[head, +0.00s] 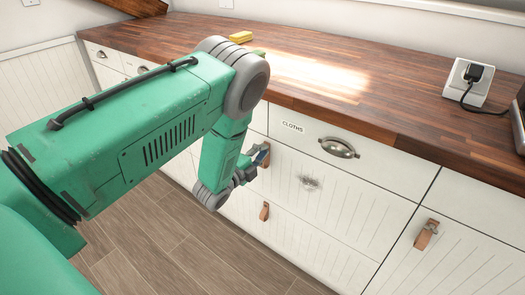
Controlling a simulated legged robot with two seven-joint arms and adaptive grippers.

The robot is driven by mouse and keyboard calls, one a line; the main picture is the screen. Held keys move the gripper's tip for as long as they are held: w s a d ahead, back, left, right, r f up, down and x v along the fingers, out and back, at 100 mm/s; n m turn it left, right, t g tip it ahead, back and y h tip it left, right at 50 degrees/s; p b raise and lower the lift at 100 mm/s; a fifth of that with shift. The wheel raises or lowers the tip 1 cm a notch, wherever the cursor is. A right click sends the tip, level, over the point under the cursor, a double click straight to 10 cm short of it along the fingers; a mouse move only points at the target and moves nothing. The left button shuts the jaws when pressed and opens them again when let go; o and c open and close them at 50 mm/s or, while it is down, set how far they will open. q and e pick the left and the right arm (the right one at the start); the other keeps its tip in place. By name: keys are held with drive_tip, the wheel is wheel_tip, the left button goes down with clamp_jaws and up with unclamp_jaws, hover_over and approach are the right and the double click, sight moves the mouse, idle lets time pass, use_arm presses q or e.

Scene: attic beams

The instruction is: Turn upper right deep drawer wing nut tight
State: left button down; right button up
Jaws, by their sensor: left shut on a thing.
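The upper deep drawer (330,194) is white and grooved, below the shallow drawer labelled CLOTHS. A brown leather pull (265,153) on its front shows just right of my left gripper. My left gripper (258,158) is at this pull, low in front of the drawer face, with its fingers shut on the wing nut there. The nut itself is hidden by the fingers and too small to make out. My green left forearm covers the cabinet fronts to the left. My right gripper is not in view.
A wooden worktop (400,100) runs above the drawers, with a yellow sponge (241,37) and a socket box with a black plug (472,75). A cup handle (339,148) and leather pulls (264,211) (427,234) stick out from the fronts. The plank floor (180,240) is clear.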

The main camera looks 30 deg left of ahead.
use_arm(q)
drive_tip(key=shift+s+f+m, duration=0.15)
drive_tip(key=shift+f+m, duration=0.15)
drive_tip(key=shift+m, duration=0.2)
drive_tip(key=c, duration=1.7)
unclamp_jaws()
drive_tip(key=shift+c, duration=0.2)
drive_tip(key=shift+r, duration=0.15)
drive_tip(key=s, duration=0.7)
drive_tip(key=shift+s+a, duration=0.3)
drive_tip(key=shift+s, duration=0.05)
